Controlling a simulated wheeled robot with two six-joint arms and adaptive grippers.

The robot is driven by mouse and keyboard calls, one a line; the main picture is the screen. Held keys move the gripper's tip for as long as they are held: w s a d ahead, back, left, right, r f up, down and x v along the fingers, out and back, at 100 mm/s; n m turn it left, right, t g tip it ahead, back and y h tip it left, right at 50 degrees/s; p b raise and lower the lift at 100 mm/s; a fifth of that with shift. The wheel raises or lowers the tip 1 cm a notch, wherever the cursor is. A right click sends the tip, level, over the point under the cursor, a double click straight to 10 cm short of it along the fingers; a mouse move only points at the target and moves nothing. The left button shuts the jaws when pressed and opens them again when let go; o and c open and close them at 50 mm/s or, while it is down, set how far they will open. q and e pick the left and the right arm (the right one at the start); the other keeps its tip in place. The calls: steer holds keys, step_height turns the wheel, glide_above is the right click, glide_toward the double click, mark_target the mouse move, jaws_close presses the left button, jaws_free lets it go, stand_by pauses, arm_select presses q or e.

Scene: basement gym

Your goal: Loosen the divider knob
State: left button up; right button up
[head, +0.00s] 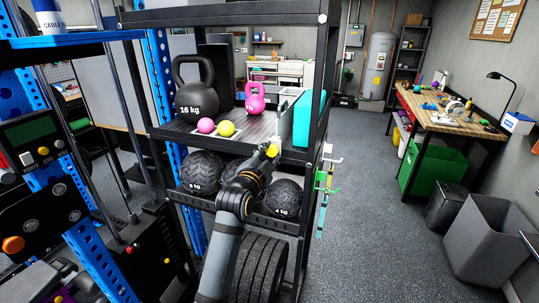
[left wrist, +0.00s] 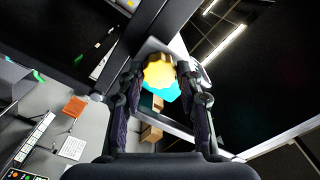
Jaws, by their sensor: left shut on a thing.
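The divider knob is yellow with a lobed rim and sits at the front edge of the rack's shelf in the head view (head: 273,150). It also shows in the left wrist view (left wrist: 159,72), between the two fingers. My left gripper (head: 268,153) reaches up to it from below and is shut on it. A pale upright divider panel (head: 284,106) stands on the shelf behind the knob. A teal block (head: 302,118) stands just right of the panel; teal also shows behind the knob in the left wrist view. My right gripper is not in view.
The shelf (head: 178,130) also holds a black 16 kg kettlebell (head: 196,92), a pink kettlebell (head: 255,98) and two small balls. Black medicine balls (head: 203,172) lie on the tier below. A rack post (head: 318,80) stands close right. Open floor (head: 375,240) lies beyond.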

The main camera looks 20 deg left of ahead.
arm_select(q)
steer(key=o, duration=1.2)
steer(key=shift+c, duration=0.2)
steer(key=s, duration=1.2)
steer(key=shift+a, duration=0.15)
